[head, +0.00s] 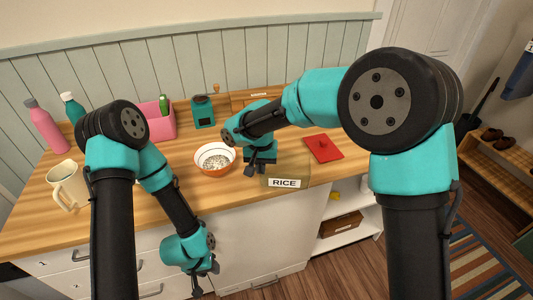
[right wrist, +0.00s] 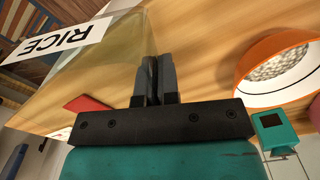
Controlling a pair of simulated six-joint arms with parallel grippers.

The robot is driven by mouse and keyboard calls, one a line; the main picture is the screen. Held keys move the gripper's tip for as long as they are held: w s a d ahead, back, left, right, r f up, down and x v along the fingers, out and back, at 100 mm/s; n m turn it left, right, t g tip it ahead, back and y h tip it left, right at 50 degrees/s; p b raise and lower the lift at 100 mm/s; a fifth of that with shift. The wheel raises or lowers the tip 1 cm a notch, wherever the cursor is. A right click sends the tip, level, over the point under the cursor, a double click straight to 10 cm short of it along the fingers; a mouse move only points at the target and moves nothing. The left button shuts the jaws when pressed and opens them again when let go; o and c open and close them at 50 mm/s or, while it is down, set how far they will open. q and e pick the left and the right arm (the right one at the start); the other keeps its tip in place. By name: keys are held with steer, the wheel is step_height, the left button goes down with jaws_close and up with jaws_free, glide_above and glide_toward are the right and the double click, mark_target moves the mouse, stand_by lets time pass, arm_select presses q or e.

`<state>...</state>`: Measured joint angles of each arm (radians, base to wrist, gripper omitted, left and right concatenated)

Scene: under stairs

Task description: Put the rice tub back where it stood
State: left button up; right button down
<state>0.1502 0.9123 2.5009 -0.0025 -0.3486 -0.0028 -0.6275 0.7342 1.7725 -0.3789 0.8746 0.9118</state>
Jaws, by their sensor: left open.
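The rice tub (head: 292,172) is a see-through box with a white "RICE" label, at the counter's front edge in the head view. In the right wrist view the tub (right wrist: 112,55) fills the upper left. My right gripper (head: 256,168) is at the tub's left side. In the right wrist view its fingers (right wrist: 155,80) are nearly together, with the tub's thin wall running in between them. Whether the tub rests on the counter or is slightly raised is hard to tell. My left gripper (head: 206,281) is open and empty, low in front of the white drawers.
An orange bowl of rice (head: 215,160) stands left of the tub, and a red item (head: 323,149) lies behind it to the right. A jug (head: 68,186), bottles (head: 46,126), a pink bin (head: 160,124) and a teal grinder (head: 203,112) stand on the wooden counter.

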steer(key=w, duration=0.4)
steer(key=w+a, duration=0.1)
steer(key=w, duration=0.3)
steer(key=w+f, duration=0.1)
steer(key=w, duration=0.3)
steer(key=shift+w+a, duration=0.15)
steer(key=shift+w, duration=0.15)
steer(key=shift+w+f, duration=0.1)
steer(key=shift+w+f, duration=0.15)
steer(key=shift+w, duration=0.1)
steer(key=shift+f, duration=1.6)
steer(key=shift+f, duration=0.15)
steer(key=c, duration=1.4)
jaws_free()
steer(key=shift+o, duration=0.2)
step_height(320, 180, up, 12)
steer(key=shift+s, duration=0.1)
